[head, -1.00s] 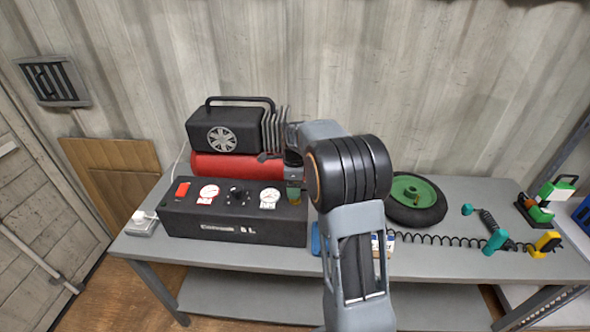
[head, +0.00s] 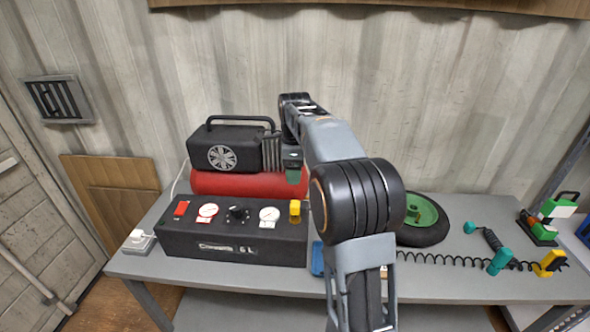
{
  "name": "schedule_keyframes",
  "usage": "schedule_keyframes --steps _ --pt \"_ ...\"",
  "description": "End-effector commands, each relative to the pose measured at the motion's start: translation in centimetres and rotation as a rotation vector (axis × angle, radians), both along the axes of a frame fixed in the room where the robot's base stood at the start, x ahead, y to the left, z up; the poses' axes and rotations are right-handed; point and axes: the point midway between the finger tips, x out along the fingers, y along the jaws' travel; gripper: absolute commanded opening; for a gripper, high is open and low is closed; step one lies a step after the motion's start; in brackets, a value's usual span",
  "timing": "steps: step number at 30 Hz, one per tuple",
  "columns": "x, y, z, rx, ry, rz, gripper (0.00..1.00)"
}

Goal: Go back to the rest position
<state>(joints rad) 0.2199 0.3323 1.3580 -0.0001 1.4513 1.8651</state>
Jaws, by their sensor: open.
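My arm reaches up and over the workbench from the front. My gripper (head: 293,176) is at its far end, small in the picture, pointing down in front of the right end of the red-and-black compressor (head: 226,148). It hangs above the black control box (head: 232,232). The jaws are open and I see nothing held between them. The box has a red switch, two white gauges, a black knob and a yellow knob (head: 295,208) at its right end, below the gripper.
The grey workbench (head: 450,285) carries a green-hubbed wheel (head: 424,218), partly behind my arm, a coiled black hose with a teal-and-yellow tool (head: 500,262), and a white socket (head: 138,240). A green-and-black device (head: 550,217) stands at the right. A corrugated wall is behind.

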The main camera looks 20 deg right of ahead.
Motion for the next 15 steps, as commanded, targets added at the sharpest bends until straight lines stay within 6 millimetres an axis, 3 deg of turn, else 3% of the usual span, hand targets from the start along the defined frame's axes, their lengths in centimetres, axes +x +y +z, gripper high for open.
schedule_keyframes --steps 15 --pt "0.01 0.0 -0.04 0.0 0.0 0.03 0.66"
